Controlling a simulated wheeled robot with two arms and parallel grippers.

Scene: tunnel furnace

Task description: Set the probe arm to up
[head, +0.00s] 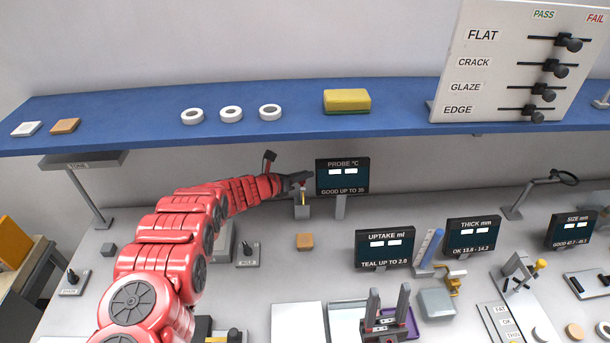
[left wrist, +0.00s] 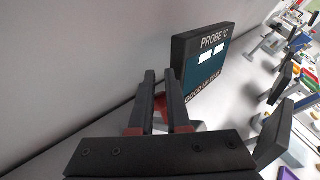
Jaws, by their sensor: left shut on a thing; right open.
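The probe station stands below the shelf, left of the PROBE °C display (head: 342,174). Its probe arm (head: 302,199) shows only as a small grey and yellow piece under my left gripper. My left gripper (head: 298,180) reaches in from the left and is shut on the probe arm, whose held part is mostly hidden by the fingers. In the left wrist view the fingers (left wrist: 161,88) are close together, with a bit of red between them. The arm's exact angle cannot be told. My right gripper (head: 386,308) is open and empty at the bottom centre, fingers pointing away.
A blue shelf (head: 150,121) with rings, tiles and a sponge (head: 347,101) runs above the bench. The UPTAKE display (head: 384,248) and a blue-grey block (head: 437,303) stand to the right. A tan tile (head: 305,241) lies below the probe. The PROBE display is close beside my left fingers (left wrist: 205,62).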

